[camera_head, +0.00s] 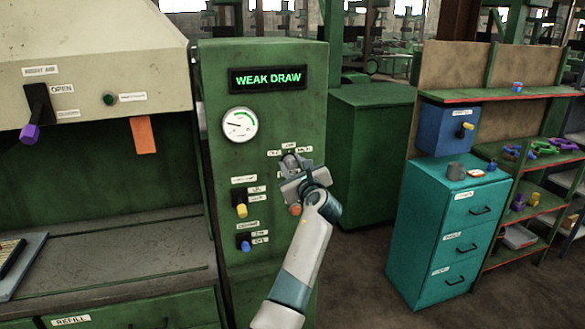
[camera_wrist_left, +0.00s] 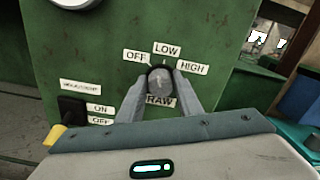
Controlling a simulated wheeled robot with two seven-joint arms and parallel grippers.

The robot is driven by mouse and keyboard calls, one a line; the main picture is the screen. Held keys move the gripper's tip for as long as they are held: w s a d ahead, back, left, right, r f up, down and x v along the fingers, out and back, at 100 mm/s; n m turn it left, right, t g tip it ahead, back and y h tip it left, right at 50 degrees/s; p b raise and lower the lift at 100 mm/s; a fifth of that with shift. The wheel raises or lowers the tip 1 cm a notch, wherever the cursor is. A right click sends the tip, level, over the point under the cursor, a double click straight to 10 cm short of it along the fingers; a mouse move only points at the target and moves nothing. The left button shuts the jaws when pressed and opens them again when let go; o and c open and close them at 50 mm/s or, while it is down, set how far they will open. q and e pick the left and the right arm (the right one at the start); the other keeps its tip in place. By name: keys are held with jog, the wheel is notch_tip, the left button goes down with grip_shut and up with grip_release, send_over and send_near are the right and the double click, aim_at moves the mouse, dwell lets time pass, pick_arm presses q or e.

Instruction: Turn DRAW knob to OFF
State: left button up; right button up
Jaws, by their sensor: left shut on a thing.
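The grey round DRAW knob (camera_wrist_left: 159,80) sits on the green panel, with the labels OFF (camera_wrist_left: 136,56), LOW (camera_wrist_left: 167,49) and HIGH (camera_wrist_left: 191,67) around its top. A light mark at its top seems to point toward LOW. The DRAW label (camera_wrist_left: 161,101) below it is partly covered. My left gripper (camera_wrist_left: 158,84) is shut on the knob, one finger on each side; in the head view the gripper (camera_head: 291,168) hides most of the knob. The display (camera_head: 267,79) above reads WEAK DRAW. My right gripper is not in view.
A dial gauge (camera_head: 240,125) is at the panel's upper left. A yellow-tipped switch (camera_head: 240,203) and a blue-tipped switch (camera_head: 244,241) lie left of my arm. An orange button (camera_head: 295,209) is just below my gripper. A teal drawer cabinet (camera_head: 425,220) stands to the right.

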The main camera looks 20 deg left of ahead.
pick_arm(q)
jog(key=n+b, duration=0.2)
jog(key=n, duration=0.1)
jog(key=shift+a+f+n, duration=0.1)
jog(key=shift+n, duration=0.9)
jog(key=o, duration=1)
